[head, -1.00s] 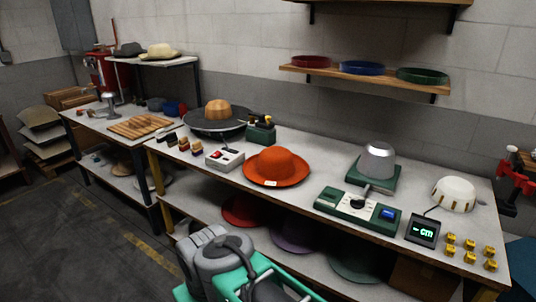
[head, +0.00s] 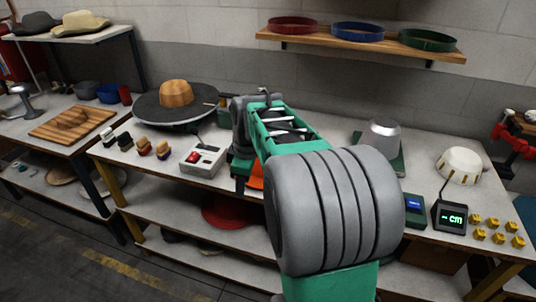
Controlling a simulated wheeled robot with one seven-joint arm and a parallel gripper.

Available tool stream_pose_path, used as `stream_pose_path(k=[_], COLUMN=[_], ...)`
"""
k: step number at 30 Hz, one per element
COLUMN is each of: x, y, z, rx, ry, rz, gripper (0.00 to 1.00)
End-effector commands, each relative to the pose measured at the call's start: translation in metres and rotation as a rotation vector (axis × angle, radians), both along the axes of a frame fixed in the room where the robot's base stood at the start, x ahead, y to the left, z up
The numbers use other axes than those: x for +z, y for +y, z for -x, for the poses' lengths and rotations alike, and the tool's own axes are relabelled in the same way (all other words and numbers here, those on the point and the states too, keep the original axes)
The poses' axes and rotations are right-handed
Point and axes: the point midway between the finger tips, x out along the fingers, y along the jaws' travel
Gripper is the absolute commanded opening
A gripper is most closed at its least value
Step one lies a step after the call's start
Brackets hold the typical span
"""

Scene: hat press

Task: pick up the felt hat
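The orange felt hat (head: 257,182) is on the bench top, almost wholly hidden behind my arm in the head view. Only a small orange patch shows beside my gripper. My gripper (head: 241,180) points down over the bench at the hat's left side. Its fingertips are too small and covered to tell whether they are open or shut, or whether they touch the hat.
A metal dome (head: 381,138), a cream dome (head: 459,166), a display (head: 450,216) and yellow cubes (head: 494,222) stand at right. A wall shelf (head: 362,45) hangs above.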

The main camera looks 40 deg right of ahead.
Motion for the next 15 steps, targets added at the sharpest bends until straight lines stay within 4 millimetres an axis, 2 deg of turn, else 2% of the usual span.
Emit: stream_pose_path(k=[1,3,6,9,10,12,15], x=[-0.004,-0.017,-0.039,-0.056,-0.060,-0.068,-0.081], y=[-0.049,-0.108,-0.174,-0.212,-0.219,-0.225,-0.223], z=[-0.016,-0.027,-0.028,-0.023,-0.022,-0.021,-0.024], rx=[0.121,0.323,0.559,0.709,0.736,0.773,0.784], ry=[0.020,0.025,0.019,0.009,0.007,0.003,0.003], rz=[0.009,0.025,0.044,0.056,0.059,0.062,0.063], gripper=[0.37,0.37,0.37,0.37,0.37,0.37,0.37])
